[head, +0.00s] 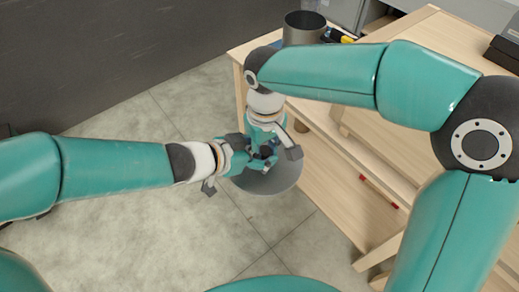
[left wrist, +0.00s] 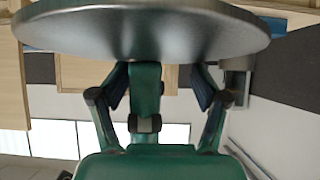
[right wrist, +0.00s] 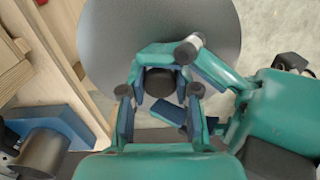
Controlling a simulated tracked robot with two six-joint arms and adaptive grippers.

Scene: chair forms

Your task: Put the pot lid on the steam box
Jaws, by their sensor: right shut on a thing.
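The pot lid (head: 268,182) is a round grey metal disc, held in the air in front of the wooden bench. Its dark knob (right wrist: 160,82) shows between the fingers of my right gripper (right wrist: 158,95), which is shut on it. In the left wrist view the lid (left wrist: 140,30) spans the top, seen nearly edge-on. My left gripper (left wrist: 160,88) is open, its fingers apart beside the knob and close to the right gripper's fingers. A grey open-topped metal cylinder (head: 303,28) stands on the bench's far corner; I cannot tell whether it is the steam box.
The wooden bench (head: 330,165) fills the right side, with a red-tipped stick (head: 380,190) on its lower shelf. A yellow-and-black tool (head: 341,36) lies next to the cylinder. A dark wall (head: 110,50) stands at the back left. The grey floor (head: 150,230) is clear.

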